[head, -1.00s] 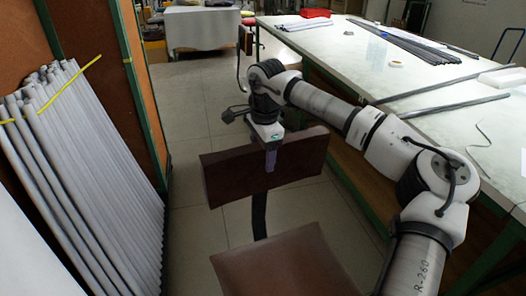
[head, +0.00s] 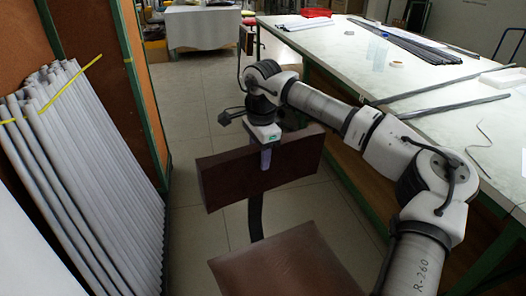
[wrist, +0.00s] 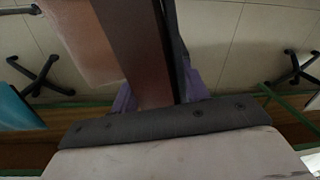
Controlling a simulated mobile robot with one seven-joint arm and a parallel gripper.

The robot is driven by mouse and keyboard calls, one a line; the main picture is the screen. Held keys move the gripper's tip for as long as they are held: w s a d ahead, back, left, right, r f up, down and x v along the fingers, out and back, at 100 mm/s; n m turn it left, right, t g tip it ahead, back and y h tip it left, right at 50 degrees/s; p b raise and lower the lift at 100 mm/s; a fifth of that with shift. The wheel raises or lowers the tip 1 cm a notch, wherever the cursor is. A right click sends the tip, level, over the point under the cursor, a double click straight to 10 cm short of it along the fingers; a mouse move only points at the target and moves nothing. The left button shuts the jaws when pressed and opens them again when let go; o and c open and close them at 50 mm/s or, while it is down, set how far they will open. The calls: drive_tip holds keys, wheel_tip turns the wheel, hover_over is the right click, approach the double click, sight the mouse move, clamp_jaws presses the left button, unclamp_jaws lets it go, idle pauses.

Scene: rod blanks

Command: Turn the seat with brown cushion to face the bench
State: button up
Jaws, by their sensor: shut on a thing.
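The seat with brown cushion (head: 275,268) stands on the floor at the bottom middle of the head view, with a brown backrest (head: 225,180) on a dark upright bar. My gripper (head: 266,158) is at the top edge of the backrest, its fingers pointing down. In the wrist view, my gripper's purple fingers (wrist: 158,92) lie on either side of the backrest (wrist: 138,50), shut on it. The cushion (wrist: 82,40) also shows in the wrist view. The bench (head: 440,100) with a pale top and green frame runs along the right. The seat's base is hidden in the head view.
Grey rods (head: 80,180) tied with a yellow strap lean in a brown-panelled rack at the left. Dark rods (head: 405,42) lie on the bench. Tiled floor (head: 190,110) is free between rack and bench. A cloth-covered table (head: 203,28) stands at the back.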

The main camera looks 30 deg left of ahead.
sight(239, 156)
drive_tip(key=s+n, duration=0.1)
drive_tip(key=s, duration=0.1)
drive_tip(key=s+a+n, duration=0.1)
drive_tip(key=s, duration=0.1)
drive_tip(key=s+n, duration=0.2)
drive_tip(key=shift+s+a, duration=0.2)
drive_tip(key=shift+a, duration=0.05)
drive_tip(key=s+d+n+b, duration=0.1)
drive_tip(key=s+d+n, duration=0.2)
drive_tip(key=s+n, duration=0.2)
drive_tip(key=s+d+n+g+b, duration=0.1)
drive_tip(key=s+d+n, duration=0.3)
drive_tip(key=s, duration=0.7)
drive_tip(key=shift+d+n+b, duration=0.15)
drive_tip(key=shift+n+b, duration=0.35)
drive_tip(key=shift+n, duration=0.6)
drive_tip(key=o, duration=1.4)
wheel_tip(239, 156, up, 14)
drive_tip(key=shift+w+d+p, duration=0.4)
